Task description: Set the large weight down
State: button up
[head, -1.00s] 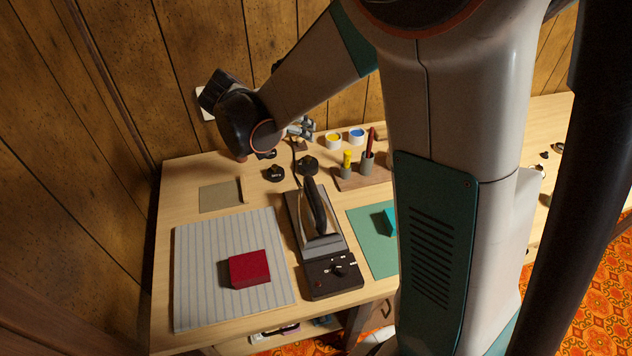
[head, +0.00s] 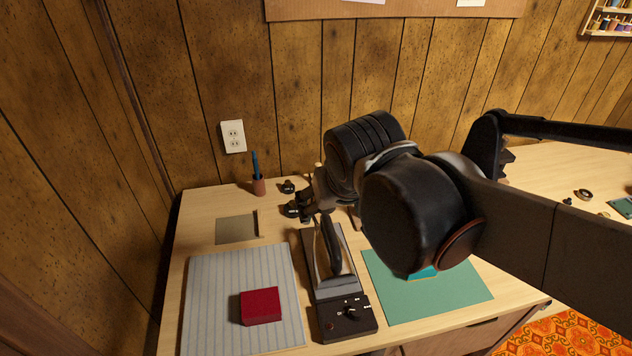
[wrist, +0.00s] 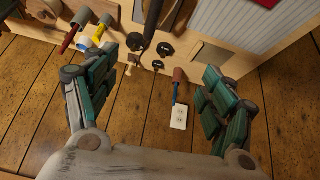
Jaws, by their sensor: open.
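Several black knobbed weights sit upright near the back of the table. One black weight (wrist: 165,49) is beside the grey plate, and it also shows in the head view (head: 291,209). A smaller-looking black weight (wrist: 158,64) (head: 288,187) stands nearer the wall. Another black weight (wrist: 135,41) is to the left in the wrist view. I cannot tell surely which one is the large weight. My gripper (head: 311,204) is open, its fingers wide apart and empty in the wrist view (wrist: 160,68). It is above the back of the table and partly hides things there.
A red block (head: 261,306) lies on a striped pad (head: 215,295). The wall outlet (head: 232,136) is behind.

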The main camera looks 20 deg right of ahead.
jog(key=shift+n+t+y, duration=0.6)
jog(key=shift+n, duration=0.1)
jog(key=shift+s+a+f, duration=0.1)
jog(key=shift+s+a, duration=0.2)
jog(key=shift+s, duration=0.45)
jog(key=shift+s+a+f, duration=0.1)
jog(key=shift+s+a, duration=0.15)
jog(key=shift+s, duration=0.5)
jog(key=shift+s+a+f, duration=0.1)
jog(key=shift+s+a, duration=0.2)
jog(key=shift+s, duration=0.45)
